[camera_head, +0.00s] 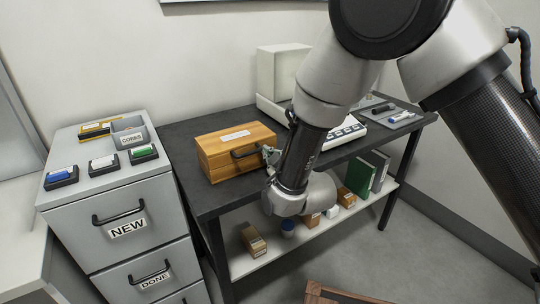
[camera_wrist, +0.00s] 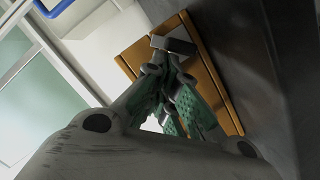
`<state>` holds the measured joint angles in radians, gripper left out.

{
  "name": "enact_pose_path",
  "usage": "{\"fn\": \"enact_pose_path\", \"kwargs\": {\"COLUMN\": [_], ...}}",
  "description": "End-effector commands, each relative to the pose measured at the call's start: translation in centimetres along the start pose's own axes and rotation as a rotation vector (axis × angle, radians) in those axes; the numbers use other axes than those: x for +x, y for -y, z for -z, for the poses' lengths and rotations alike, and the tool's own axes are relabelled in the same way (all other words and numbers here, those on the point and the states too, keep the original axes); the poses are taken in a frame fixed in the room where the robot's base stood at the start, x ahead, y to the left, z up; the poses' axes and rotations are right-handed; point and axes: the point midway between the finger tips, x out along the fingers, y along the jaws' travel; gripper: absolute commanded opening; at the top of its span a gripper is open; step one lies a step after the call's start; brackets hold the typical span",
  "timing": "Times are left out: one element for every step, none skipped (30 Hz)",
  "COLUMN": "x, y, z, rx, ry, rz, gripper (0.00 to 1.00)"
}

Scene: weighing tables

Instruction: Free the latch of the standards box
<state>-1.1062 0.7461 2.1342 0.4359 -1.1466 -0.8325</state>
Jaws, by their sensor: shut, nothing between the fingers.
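The standards box is a wooden box (camera_head: 222,158) with a pale label on its lid and a dark handle on its front, on the dark table. Its lid looks closed. My gripper (camera_head: 270,155) is at the right end of the box's front, near the handle. In the wrist view my gripper (camera_wrist: 172,72) is shut, its green-padded fingers together in front of the wooden box (camera_wrist: 210,85). A grey metal piece (camera_wrist: 174,45), perhaps the latch, shows at the fingertips; I cannot tell whether they touch it. In the head view my gripper and arm hide the latch area.
The dark table (camera_head: 200,200) also bears a white balance (camera_head: 350,130) and a grey tray (camera_head: 392,117) with pens. A grey cabinet (camera_head: 75,220) stands at left. The lower shelf (camera_head: 275,255) holds small boxes and books. Bare tabletop lies before the box.

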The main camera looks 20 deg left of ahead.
Motion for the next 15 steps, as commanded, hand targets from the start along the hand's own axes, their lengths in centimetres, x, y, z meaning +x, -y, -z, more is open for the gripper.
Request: {"fn": "enact_pose_path", "kwargs": {"x": [0.01, 0.02, 0.02, 0.03, 0.04, 0.05, 0.06, 0.07, 0.09, 0.11, 0.12, 0.14, 0.15, 0.15, 0.15], "y": [-0.06, -0.08, -0.1, -0.12, -0.14, -0.17, -0.2, -0.22, -0.26, -0.28, -0.32, -0.36, -0.4, -0.45, -0.52], "z": [-0.08, -0.1, -0.14, -0.18, -0.21, -0.27, -0.31, -0.36, -0.44, -0.52, -0.61, -0.76, -0.79, -0.79, -0.86], "rx": [0.007, 0.01, 0.016, 0.02, 0.024, 0.03, 0.036, 0.043, 0.054, 0.062, 0.074, 0.089, 0.104, 0.119, 0.142], "ry": [0.001, 0.001, 0.001, 0.001, 0.001, 0.001, 0.001, 0.001, 0.001, 0.001, 0.001, 0.002, 0.002, 0.002, 0.002], "rz": [0.001, 0.002, 0.003, 0.004, 0.005, 0.006, 0.008, 0.01, 0.013, 0.015, 0.018, 0.022, 0.025, 0.03, 0.036], "gripper": [0.0, 0.0, 0.0, 0.0, 0.0, 0.0, 0.0, 0.0, 0.0, 0.0, 0.0, 0.0, 0.0, 0.0, 0.0]}}
